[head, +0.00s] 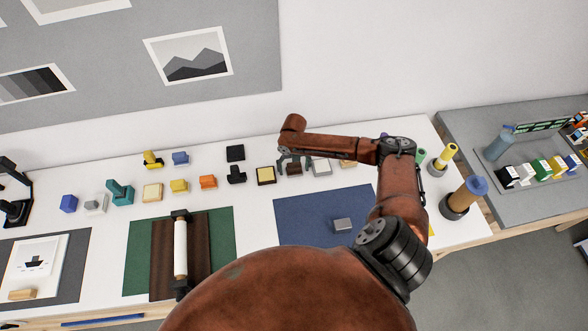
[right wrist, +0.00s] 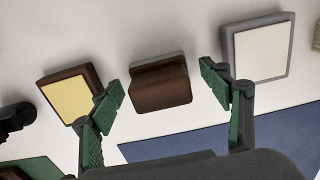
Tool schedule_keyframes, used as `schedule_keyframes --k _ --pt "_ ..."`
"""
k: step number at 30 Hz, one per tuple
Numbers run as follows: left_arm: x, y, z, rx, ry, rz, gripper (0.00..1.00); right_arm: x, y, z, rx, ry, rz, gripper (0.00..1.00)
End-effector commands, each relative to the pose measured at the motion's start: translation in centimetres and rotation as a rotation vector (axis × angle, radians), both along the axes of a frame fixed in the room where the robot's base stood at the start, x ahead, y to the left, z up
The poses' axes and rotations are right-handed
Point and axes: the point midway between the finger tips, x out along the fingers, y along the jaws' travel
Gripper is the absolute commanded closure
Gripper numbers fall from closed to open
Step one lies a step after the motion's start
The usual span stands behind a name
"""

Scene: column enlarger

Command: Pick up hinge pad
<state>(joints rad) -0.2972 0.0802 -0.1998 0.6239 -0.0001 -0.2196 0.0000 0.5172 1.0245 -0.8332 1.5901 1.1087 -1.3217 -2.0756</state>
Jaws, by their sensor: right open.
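A dark brown stepped block, which looks like the hinge pad, lies on the white table between the fingers of my right gripper in the right wrist view (right wrist: 160,84). In the head view the block (head: 294,169) is small and partly covered by my right gripper (head: 294,162). My right gripper is open, also in the right wrist view (right wrist: 163,87). One green-padded finger is on each side of the block with a gap, and I see no contact. How far the fingertips are above the table is hard to tell. My left gripper is not in view.
A brown block with a yellow top (right wrist: 70,92) lies left of the brown block, and a grey block with a cream top (right wrist: 258,50) lies right. A blue mat (head: 300,217) with a grey block (head: 342,225) is in front. Several coloured blocks stand further left.

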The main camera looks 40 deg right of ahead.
Motion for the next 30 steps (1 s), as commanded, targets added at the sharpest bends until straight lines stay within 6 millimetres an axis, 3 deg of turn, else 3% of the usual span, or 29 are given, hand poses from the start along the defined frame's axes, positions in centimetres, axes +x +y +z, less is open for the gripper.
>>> schedule_keyframes --k 21,30 --pt "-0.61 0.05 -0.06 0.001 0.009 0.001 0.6 0.02 -0.02 0.07 0.0 0.0 -0.001 0.77" --pt "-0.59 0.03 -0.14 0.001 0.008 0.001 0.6 0.07 -0.05 0.27 0.0 -0.002 -0.001 0.77"
